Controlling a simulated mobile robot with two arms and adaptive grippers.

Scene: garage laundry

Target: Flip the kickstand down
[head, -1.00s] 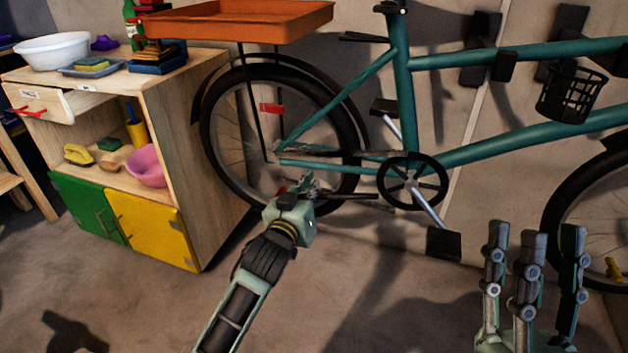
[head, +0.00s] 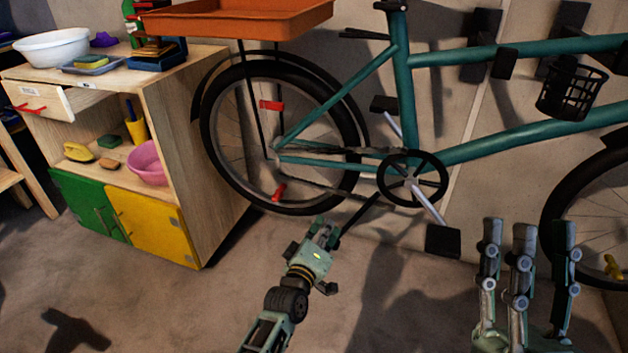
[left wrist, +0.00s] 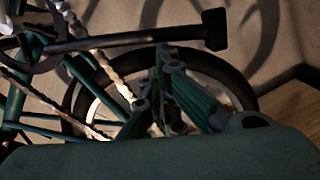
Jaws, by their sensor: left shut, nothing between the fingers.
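The teal bicycle (head: 403,100) stands side-on against the wall. Its kickstand (head: 360,213) is a dark bar that slants down and left from near the crank, with its lower end clear of the floor. In the left wrist view the kickstand (left wrist: 120,39) crosses above the fingers and ends in a wider foot. My left gripper (head: 328,228) is shut and empty at the kickstand's lower end; whether it touches is unclear. Its fingers also show in the left wrist view (left wrist: 165,88). My right gripper (head: 527,235) is open and empty at the lower right, fingers up.
The crank's pedal (head: 443,240) hangs low right of the kickstand. The rear wheel (head: 208,125) is behind my left gripper. A wooden cabinet (head: 200,160) stands at left. An orange tray (head: 240,22) sits above the rear wheel. The floor in front is clear.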

